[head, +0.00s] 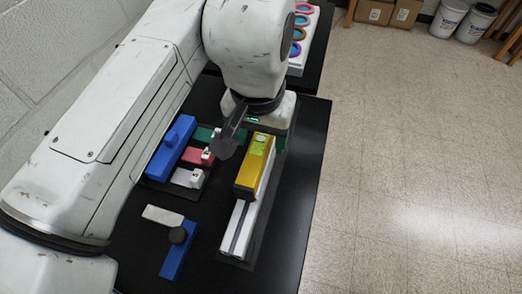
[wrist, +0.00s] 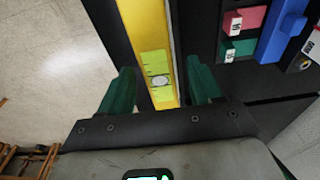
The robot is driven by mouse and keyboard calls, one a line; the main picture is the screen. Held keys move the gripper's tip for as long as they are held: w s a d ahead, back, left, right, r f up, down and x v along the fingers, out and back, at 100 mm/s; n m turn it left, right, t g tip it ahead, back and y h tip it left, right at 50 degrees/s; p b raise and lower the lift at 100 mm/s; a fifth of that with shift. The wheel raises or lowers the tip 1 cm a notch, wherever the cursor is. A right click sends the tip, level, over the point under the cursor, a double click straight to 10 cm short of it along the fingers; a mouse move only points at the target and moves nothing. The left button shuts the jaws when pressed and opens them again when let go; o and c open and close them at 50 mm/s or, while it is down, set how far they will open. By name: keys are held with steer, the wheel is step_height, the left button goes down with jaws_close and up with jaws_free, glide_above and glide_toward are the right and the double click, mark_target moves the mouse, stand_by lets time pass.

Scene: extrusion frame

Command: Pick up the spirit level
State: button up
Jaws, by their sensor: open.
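The spirit level is a yellow bar with a bright green vial part (head: 255,165). It lies lengthwise along a pale extrusion rail (head: 239,226) on the black table. In the wrist view the level (wrist: 147,30) runs from the top edge down between the two green fingers. My gripper (wrist: 161,88) is open, with one finger on each side of the level and a gap showing at both. I cannot tell how far the fingertips are above it or beside it. In the head view my arm hides part of the gripper and possibly the level's far end.
Left of the level are a blue block (head: 171,146), a red block (head: 194,156) and a grey piece (head: 187,178). A blue bar (head: 175,262) and a white piece (head: 162,216) lie nearer. A white tray with coloured rings (head: 300,60) stands behind. The table's right strip is bare.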

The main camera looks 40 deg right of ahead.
steer(key=shift+f, duration=0.45)
steer(key=shift+r, duration=0.1)
jaws_close()
steer(key=shift+r, duration=0.15)
